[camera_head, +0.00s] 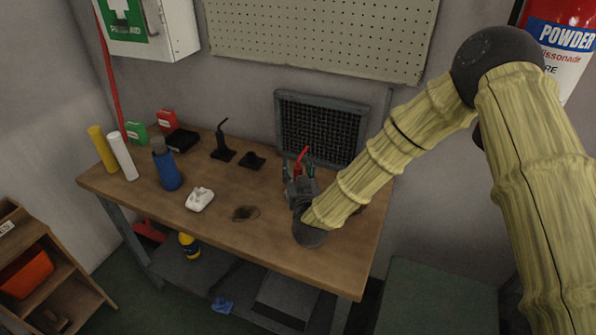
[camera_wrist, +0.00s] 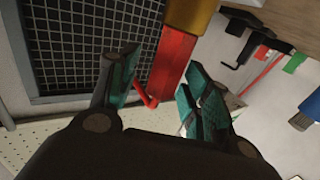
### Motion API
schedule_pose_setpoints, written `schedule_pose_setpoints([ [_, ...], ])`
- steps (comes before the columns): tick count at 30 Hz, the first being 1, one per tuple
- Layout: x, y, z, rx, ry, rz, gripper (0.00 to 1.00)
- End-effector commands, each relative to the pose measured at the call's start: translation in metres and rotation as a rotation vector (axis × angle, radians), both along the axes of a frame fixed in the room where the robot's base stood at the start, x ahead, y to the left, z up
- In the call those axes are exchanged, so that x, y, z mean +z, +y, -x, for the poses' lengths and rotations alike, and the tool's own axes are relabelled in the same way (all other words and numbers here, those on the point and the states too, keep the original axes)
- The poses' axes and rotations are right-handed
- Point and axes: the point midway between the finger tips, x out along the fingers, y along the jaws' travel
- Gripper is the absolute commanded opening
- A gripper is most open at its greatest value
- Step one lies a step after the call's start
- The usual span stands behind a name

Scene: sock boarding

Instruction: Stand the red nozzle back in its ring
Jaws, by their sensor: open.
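The red nozzle (camera_head: 302,156) is at the right part of the workbench, with its thin bent tip upward. In the wrist view, its red body (camera_wrist: 174,66) has a yellow-orange section at the top of the picture. My gripper (camera_head: 299,170) is open, and in the wrist view its fingers (camera_wrist: 160,74) lie on either side of the red body, with a visible gap at least on the left. The nozzle's lower end is hidden behind my gripper in the head view. Two black bases stand left of it, one with an upright black nozzle (camera_head: 222,140) and one low and bare (camera_head: 252,161). I cannot tell which is the ring.
A dark mesh grille (camera_head: 318,127) stands close behind my gripper. A white object (camera_head: 199,199), a blue bottle (camera_head: 166,168) and several small items occupy the bench's left part. A dark patch (camera_head: 245,213) marks the bench (camera_head: 250,243); its front is mostly clear.

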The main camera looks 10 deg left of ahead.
Motion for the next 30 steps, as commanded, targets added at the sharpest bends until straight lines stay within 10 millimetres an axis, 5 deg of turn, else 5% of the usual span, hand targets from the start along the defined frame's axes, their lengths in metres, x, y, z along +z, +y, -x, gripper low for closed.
schedule_pose_setpoints([
  [10,-0.0002,0.0022,-0.0051,0.001,0.0,0.0,0.46],
  [18,0.0,0.0023,-0.0049,0.001,0.0,0.0,0.0],
  [30,0.0039,0.0021,-0.0052,0.001,-0.001,0.0,0.0],
])
